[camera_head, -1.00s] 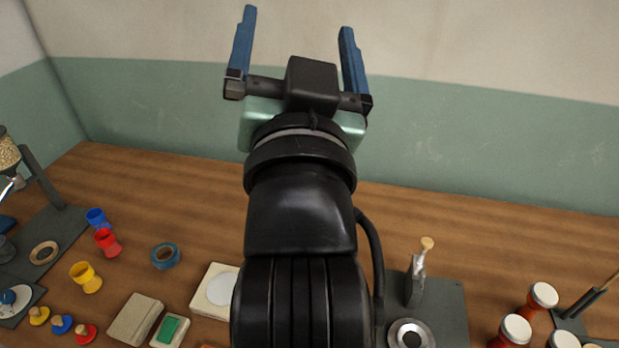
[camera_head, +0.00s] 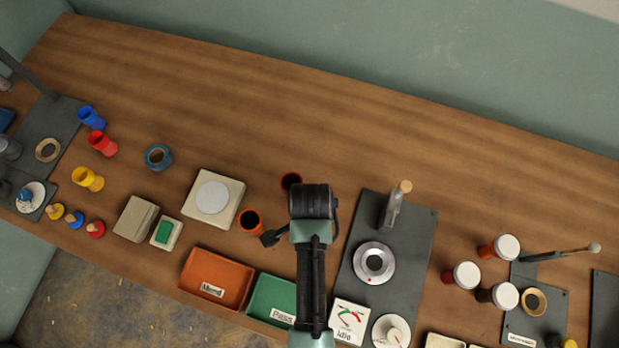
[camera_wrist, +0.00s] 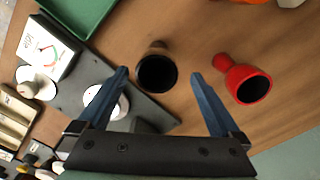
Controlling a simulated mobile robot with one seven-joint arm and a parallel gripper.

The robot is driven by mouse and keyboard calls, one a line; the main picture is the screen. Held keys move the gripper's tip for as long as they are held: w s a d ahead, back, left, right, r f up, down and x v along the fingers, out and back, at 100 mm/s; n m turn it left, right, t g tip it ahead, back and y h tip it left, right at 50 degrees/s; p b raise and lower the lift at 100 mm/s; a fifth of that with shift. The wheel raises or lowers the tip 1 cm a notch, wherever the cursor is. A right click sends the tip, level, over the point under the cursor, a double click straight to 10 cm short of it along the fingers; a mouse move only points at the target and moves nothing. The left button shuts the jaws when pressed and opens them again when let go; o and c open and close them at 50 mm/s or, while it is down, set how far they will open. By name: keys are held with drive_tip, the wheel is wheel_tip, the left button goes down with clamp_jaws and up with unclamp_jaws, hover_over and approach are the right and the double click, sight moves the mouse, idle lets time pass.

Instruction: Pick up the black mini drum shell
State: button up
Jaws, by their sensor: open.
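The black mini drum shell (camera_wrist: 157,72) stands on the wooden table in the wrist view, with its dark open mouth toward the camera and a brownish neck beyond. My gripper (camera_wrist: 160,74) is open, with one blue finger to either side of the shell in the picture. Nothing is held, and I cannot tell how far above the shell the fingers are.
A red shell (camera_wrist: 246,84) stands just right of the right finger. A dark panel (camera_wrist: 68,92) with a gauge card lies left. In the head view an orange shell (camera_head: 250,221) and the orange (camera_head: 217,280) and green (camera_head: 270,300) trays are near. The table's back is clear.

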drive_tip(key=shift+f, duration=0.75)
drive_tip(key=f, duration=0.3)
drive_tip(key=f+p, duration=0.1)
drive_tip(key=shift+s+f, duration=0.2)
drive_tip(key=shift+s, duration=0.1)
drive_tip(key=shift+f, duration=0.45)
drive_tip(key=c, duration=1.4)
drive_tip(key=shift+r, duration=0.1)
drive_tip(key=shift+c, duration=0.2)
